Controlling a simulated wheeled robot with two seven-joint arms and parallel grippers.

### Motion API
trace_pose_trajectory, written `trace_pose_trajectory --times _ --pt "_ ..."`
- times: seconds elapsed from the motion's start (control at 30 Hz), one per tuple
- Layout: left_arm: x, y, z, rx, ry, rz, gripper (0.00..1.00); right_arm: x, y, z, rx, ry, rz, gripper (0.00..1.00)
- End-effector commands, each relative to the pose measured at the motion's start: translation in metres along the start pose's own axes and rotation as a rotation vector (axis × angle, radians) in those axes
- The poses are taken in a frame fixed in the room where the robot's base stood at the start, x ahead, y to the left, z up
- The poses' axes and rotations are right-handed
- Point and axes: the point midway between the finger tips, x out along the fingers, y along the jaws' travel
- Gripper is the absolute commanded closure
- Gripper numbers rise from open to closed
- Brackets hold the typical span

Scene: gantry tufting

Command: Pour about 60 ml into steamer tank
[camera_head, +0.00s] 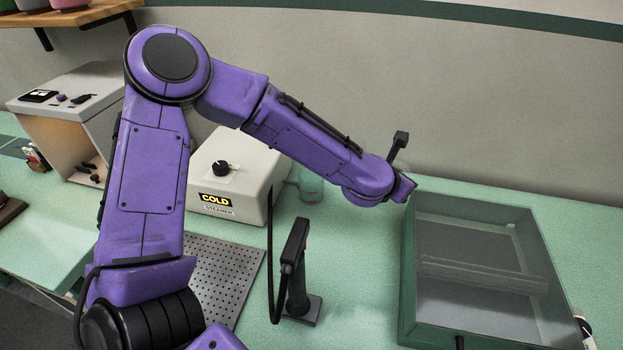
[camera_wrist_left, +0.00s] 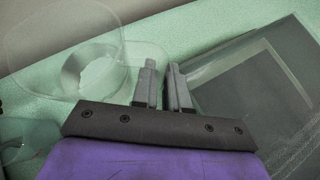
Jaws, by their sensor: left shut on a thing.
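The steamer (camera_head: 228,180) is a cream box with a black knob and a lit "COLD" display. A small clear vessel (camera_head: 311,188), which may be its tank, shows at its right side, partly behind my forearm. My left gripper (camera_head: 408,190) is right of the steamer, near the tray's back left corner, with its fingers mostly hidden in the head view. In the left wrist view its two grey fingers (camera_wrist_left: 164,80) are close together at the edge of a clear, see-through vessel (camera_wrist_left: 75,45). The grip point and the liquid level are hard to make out. My right gripper is out of view.
A green-rimmed tray (camera_head: 409,270) with a grey inside fills the right. A black upright tool on a stand (camera_head: 297,270) with a hose stands in front of the steamer. A perforated plate (camera_head: 222,270) lies left of it. A light box (camera_head: 70,95) stands far left.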

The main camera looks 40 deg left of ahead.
Motion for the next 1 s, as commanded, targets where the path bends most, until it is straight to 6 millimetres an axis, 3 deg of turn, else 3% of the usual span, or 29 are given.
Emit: trace_pose_trajectory --times 0.4,0.77,1.0 --pt "0.004 0.001 -0.038 -0.160 0.024 0.283 1.00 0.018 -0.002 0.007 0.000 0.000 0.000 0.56" --pt "0.003 0.002 -0.041 -0.174 0.025 0.296 1.00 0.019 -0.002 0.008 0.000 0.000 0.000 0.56" --pt "0.008 0.006 -0.052 -0.223 0.014 0.263 1.00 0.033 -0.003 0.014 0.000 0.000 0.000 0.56"
